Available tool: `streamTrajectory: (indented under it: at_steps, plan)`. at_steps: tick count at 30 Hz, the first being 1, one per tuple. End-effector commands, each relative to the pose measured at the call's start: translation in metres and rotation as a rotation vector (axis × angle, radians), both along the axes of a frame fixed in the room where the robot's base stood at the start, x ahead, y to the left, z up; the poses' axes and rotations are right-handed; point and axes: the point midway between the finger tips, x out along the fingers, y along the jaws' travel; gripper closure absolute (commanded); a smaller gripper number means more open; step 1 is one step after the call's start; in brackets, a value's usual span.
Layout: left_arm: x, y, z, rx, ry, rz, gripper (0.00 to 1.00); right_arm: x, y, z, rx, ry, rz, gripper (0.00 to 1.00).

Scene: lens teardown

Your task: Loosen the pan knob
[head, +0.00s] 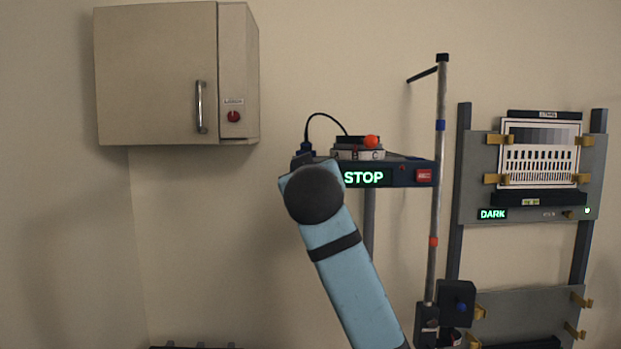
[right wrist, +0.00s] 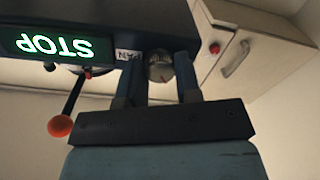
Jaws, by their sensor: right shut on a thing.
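The pan knob (right wrist: 159,67) is a round grey metal knob beside a white PAN label (right wrist: 128,55) in the right wrist view. My right gripper (right wrist: 159,78) has its two dark blue fingers on either side of the knob and is shut on it. In the head view my blue right arm rises in front of the pan head and hides the knob and the fingers. The pan head's display (head: 367,178) reads STOP in green, and it shows upside down in the right wrist view (right wrist: 45,42). My left gripper is in neither view.
An orange ball on a lever (right wrist: 60,126) sticks out close to my right gripper; it tops the pan head in the head view (head: 371,142). A vertical pole (head: 436,200) and a chart board (head: 475,195) stand to the right. A cabinet (head: 155,75) hangs at upper left.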

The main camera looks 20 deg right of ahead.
Motion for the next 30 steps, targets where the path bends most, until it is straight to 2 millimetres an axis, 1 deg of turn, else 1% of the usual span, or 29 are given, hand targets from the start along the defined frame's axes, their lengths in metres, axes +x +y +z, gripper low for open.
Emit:
streamTrajectory:
  at_steps: [18,24,30]
  plan:
    - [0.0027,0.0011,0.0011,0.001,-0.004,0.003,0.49,-0.0001,0.0002,0.0005,-0.561,0.159,-0.001,0.92]
    - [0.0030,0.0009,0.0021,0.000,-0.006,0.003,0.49,-0.0002,0.0005,0.0006,-0.717,0.203,-0.001,0.92]
    - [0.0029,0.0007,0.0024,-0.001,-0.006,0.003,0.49,-0.0001,0.0008,-0.0001,-0.832,0.237,0.000,0.92]
